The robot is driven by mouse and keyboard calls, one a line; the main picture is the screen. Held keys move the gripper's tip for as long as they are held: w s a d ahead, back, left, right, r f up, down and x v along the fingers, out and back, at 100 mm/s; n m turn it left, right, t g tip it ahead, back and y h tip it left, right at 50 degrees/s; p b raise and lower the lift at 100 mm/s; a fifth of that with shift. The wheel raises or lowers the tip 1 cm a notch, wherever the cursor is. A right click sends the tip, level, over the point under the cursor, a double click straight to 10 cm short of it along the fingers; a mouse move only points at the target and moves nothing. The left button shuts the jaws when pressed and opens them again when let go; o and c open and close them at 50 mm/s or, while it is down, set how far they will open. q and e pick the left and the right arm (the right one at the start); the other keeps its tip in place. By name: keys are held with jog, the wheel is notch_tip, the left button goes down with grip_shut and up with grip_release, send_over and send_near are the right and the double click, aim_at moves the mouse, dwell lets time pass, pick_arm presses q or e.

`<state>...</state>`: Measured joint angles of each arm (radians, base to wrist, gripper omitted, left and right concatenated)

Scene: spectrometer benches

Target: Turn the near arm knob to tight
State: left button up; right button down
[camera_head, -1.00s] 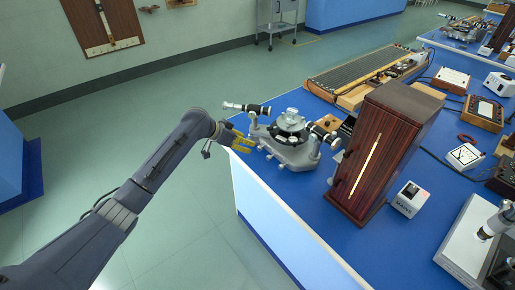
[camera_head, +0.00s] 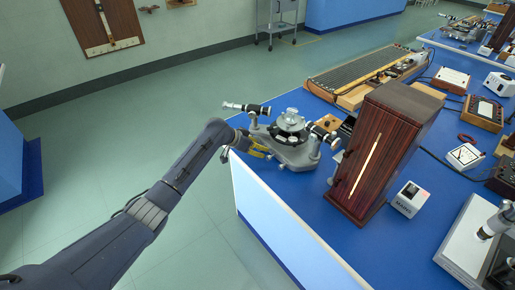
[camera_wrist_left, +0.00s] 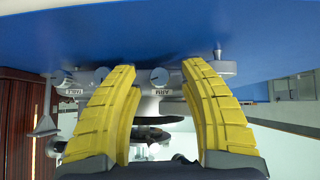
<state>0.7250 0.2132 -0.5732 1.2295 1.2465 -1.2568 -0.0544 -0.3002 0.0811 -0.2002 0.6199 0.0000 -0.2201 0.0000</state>
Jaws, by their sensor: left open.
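The spectrometer (camera_head: 291,150) stands on the blue bench near its left corner, with a glass piece on its round table. In the left wrist view, which looks upside down, a small round grey knob (camera_wrist_left: 159,76) sits beside a label reading ARM. My left gripper (camera_wrist_left: 160,66) has its yellow fingers apart, one on each side of this knob, with gaps showing. In the head view the gripper (camera_head: 261,150) is at the left side of the spectrometer base, partly hidden by my arm. The knob is too small to make out there. My right gripper is out of view.
A second knob (camera_wrist_left: 101,75) sits near a label reading TABLE. A tall dark wooden box (camera_head: 390,150) stands right of the spectrometer, with a small white meter (camera_head: 410,199) beside it. A long ridged board (camera_head: 362,75) lies behind. The floor left of the bench is clear.

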pick_arm(q)
jog(key=shift+c, duration=0.5)
grip_shut()
jog(key=shift+s+f+m+t+y, duration=0.1)
jog(key=shift+m+t+y, duration=0.3)
jog(key=shift+t+y, duration=0.15)
jog(key=shift+s+f+m+t+y, duration=0.1)
jog(key=shift+m+t+y, duration=0.35)
jog(key=shift+t, duration=0.2)
jog(key=shift+o, duration=0.5)
grip_release()
jog(key=shift+r, duration=0.15)
